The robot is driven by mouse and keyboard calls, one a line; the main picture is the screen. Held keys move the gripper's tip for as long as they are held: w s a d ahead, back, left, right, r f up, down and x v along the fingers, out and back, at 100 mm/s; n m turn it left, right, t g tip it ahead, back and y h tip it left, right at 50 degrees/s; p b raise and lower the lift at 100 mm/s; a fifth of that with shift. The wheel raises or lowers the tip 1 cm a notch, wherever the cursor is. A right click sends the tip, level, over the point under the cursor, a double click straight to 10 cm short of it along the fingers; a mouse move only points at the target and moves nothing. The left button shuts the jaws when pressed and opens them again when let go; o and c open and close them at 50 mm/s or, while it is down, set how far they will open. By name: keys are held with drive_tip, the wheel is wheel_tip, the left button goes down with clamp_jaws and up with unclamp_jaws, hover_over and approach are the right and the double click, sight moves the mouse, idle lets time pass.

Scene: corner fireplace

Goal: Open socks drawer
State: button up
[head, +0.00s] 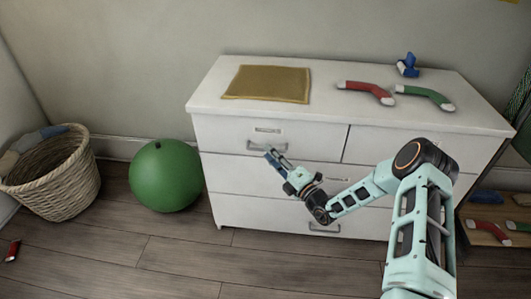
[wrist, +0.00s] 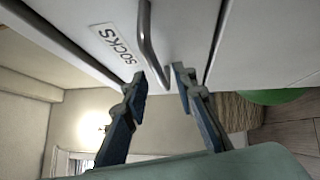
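The white dresser (head: 215,205) stands against the wall. Its top-left drawer (head: 310,135) carries a label (head: 267,130), which reads SOCKS in the wrist view (wrist: 118,42). This drawer looks shut, flush with the front. Its metal bar handle (head: 262,147) runs toward the gap between my fingers in the wrist view (wrist: 150,42). My gripper (head: 272,155) is in front of the handle. In the wrist view its two fingers (wrist: 160,80) are open, spread on either side of the handle's near end. I cannot tell whether either finger touches the bar.
A brown mat (head: 267,84), a red sock (head: 365,92), a green sock (head: 425,97) and a blue item (head: 408,66) lie on the dresser top. A green ball (head: 166,175) and a wicker basket (head: 60,185) stand left. Floor before the dresser's left side is clear.

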drive_tip(key=shift+x, duration=1.55)
drive_tip(key=shift+c, duration=0.2)
clamp_jaws()
